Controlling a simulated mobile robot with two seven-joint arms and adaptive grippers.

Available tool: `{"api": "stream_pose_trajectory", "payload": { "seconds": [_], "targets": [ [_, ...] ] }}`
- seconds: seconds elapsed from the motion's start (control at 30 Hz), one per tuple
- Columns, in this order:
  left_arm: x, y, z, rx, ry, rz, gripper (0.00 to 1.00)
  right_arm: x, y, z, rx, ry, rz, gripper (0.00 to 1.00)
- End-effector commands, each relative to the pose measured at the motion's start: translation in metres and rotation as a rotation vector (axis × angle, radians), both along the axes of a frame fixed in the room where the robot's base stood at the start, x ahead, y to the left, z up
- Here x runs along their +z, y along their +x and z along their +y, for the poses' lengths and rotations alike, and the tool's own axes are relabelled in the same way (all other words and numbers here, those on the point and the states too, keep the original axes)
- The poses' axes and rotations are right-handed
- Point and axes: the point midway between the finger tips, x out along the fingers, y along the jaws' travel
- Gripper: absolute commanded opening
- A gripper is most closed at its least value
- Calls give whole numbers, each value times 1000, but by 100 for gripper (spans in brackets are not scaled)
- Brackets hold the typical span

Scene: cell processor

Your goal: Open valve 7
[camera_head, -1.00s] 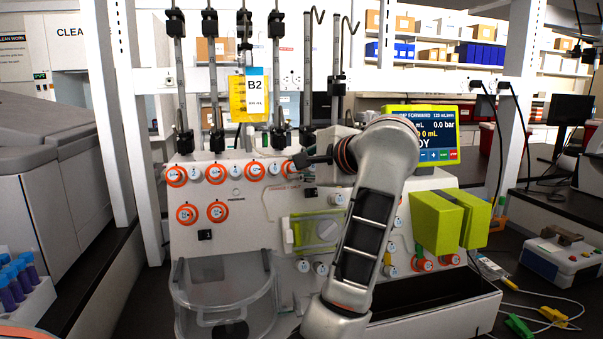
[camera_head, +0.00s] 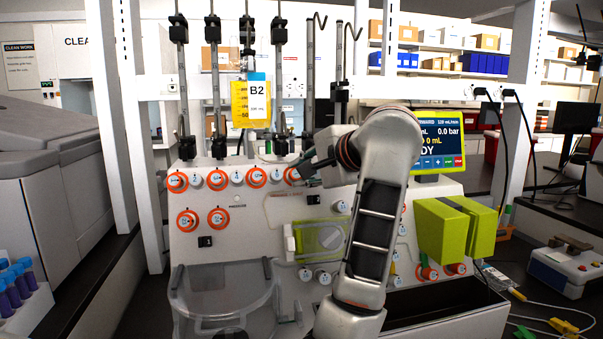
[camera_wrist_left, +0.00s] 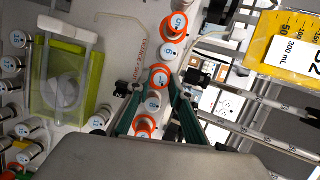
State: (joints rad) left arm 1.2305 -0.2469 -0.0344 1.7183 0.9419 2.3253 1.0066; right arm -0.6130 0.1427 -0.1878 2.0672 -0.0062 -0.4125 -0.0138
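Valve 7 (camera_head: 292,175) is an orange-ringed knob at the right end of the visible top row on the machine's front panel, partly covered by my gripper in the head view. My left gripper (camera_head: 305,170) is right at it, its arm rising in front of the panel. In the left wrist view, the teal fingers (camera_wrist_left: 157,82) stand either side of valve 7 (camera_wrist_left: 160,77), apart, with small gaps seeming to show. White valve 6 (camera_wrist_left: 172,50) and white valve 8 (camera_wrist_left: 153,102) flank it. Valve 7's turn position is too small to tell. My right gripper is out of view.
A yellow B2 bag (camera_head: 250,103) hangs above the row. A screen (camera_head: 440,140) and a green block (camera_head: 455,228) are to the right. A clear container (camera_head: 222,300) sits below. Metal poles (camera_wrist_left: 265,145) stand close to the gripper.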

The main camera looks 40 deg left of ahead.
Motion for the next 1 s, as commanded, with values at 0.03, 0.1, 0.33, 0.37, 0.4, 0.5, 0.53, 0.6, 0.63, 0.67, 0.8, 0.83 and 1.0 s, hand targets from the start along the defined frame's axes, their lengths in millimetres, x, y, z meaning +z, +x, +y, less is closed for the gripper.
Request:
{"api": "stream_pose_trajectory", "payload": {
  "seconds": [0.03,0.1,0.33,0.37,0.4,0.5,0.53,0.6,0.63,0.67,0.8,0.83,1.0],
  "targets": [
    [0,0,0,0,0,0,35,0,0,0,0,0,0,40],
    [0,0,0,0,0,1,35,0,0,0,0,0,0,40],
    [0,0,0,0,0,1,35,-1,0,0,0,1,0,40],
    [0,0,0,0,0,1,35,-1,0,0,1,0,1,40],
    [0,0,0,0,0,1,35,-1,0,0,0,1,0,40],
    [0,0,0,-1,2,2,35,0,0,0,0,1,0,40],
    [0,0,0,-3,5,6,35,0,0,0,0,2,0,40],
    [0,0,0,-12,20,22,35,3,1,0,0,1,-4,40],
    [1,-1,0,-19,30,33,35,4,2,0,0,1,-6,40],
    [1,-1,0,-28,43,48,35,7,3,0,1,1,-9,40],
    [3,-2,0,-84,134,151,35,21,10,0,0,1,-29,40],
    [3,-3,0,-99,157,177,35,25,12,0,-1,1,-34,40],
    [3,-3,0,-169,267,305,35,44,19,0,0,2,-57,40]
  ]
}}
